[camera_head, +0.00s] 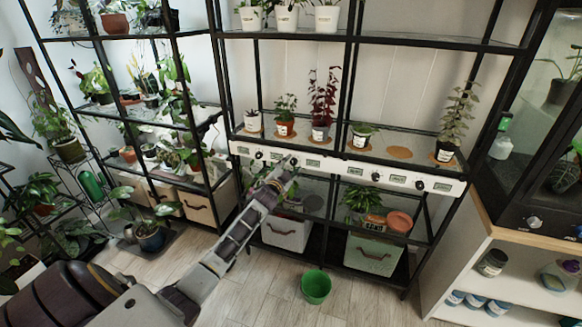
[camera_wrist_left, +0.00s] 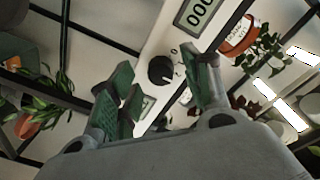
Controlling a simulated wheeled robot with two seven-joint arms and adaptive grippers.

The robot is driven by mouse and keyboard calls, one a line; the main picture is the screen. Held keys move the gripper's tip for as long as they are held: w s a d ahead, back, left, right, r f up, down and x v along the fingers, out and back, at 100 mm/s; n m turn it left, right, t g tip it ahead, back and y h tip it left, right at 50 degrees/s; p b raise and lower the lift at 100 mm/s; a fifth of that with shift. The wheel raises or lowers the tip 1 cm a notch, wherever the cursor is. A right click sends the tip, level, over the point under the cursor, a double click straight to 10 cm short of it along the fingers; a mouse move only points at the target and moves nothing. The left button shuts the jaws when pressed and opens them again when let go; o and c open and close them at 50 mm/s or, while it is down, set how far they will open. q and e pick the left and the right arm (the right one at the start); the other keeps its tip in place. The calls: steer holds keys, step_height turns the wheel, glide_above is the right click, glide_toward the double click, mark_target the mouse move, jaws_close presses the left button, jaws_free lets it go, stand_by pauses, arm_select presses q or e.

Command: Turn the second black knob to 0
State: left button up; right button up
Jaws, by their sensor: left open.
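A long white control panel (camera_head: 340,167) runs along the front of a shelf, with several black knobs and small displays. One knob (camera_head: 258,155) shows at its left end, and others (camera_head: 375,176) show farther right. My left gripper (camera_head: 287,168) is in front of the panel's left half and hides part of it. In the left wrist view, a black knob (camera_wrist_left: 161,71) lies beyond the open green fingers, in line with the gap between them. I cannot tell whether they touch it. A "0" mark is printed beside it, near a display (camera_wrist_left: 198,13) showing zeros. My right gripper is out of view.
Potted plants stand on the shelf just above the panel, including a red-leaved one (camera_head: 322,100). A white bin (camera_head: 287,235) and a pale green bin (camera_head: 373,254) sit below. A green pot (camera_head: 315,286) stands on the floor. A wooden-topped cabinet (camera_head: 490,225) is at right.

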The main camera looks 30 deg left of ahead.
arm_select(q)
steer(key=shift+w+a, duration=0.1)
steer(key=shift+w, duration=0.45)
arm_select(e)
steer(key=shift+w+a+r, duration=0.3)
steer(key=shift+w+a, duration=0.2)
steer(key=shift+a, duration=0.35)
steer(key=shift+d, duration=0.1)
arm_select(q)
steer(key=c, duration=1)
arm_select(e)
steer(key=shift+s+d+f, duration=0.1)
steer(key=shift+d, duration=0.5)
